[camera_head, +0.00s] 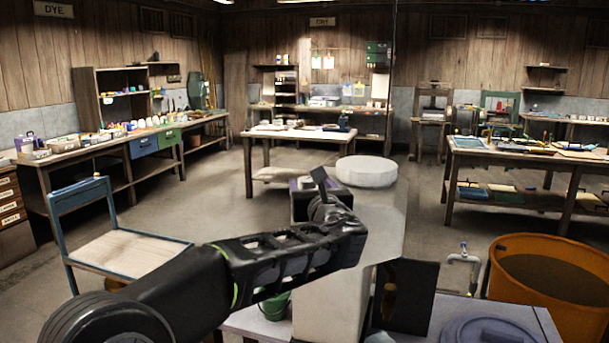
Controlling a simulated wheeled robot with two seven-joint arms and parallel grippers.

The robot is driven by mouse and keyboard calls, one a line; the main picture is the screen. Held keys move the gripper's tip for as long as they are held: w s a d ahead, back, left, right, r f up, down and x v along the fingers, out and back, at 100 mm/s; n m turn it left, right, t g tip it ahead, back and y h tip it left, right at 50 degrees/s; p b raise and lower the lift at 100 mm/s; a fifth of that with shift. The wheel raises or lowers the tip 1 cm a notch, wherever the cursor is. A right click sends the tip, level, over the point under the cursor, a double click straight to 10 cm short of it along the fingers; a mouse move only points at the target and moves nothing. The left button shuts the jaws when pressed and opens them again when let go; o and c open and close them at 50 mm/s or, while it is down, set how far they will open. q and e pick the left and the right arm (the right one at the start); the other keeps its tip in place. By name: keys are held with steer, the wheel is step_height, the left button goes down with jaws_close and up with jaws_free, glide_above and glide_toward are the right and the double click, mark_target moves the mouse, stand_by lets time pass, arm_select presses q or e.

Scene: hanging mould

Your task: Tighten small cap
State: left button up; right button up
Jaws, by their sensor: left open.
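My left arm comes in from the lower left, and its black gripper (322,188) is raised near the middle of the view. The gripper is open; I see nothing held in it. A white round disc-shaped piece (366,172) shows just to the right of the gripper, at the top of a pale upright shape. I cannot tell whether this is the small cap or whether the gripper touches it. No other small cap can be made out. My right gripper is not in view.
A pale table (530,318) at the bottom right bears a round grey-purple lid (485,331). A dark panel (406,296) stands by it. An orange tub (548,285) is at the right, a blue-framed chair (130,250) at the left.

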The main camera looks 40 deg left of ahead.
arm_select(q)
steer(key=p+x, duration=0.2)
steer(key=x, duration=0.6)
steer(key=shift+f, duration=0.1)
jaws_close()
stand_by(0.6)
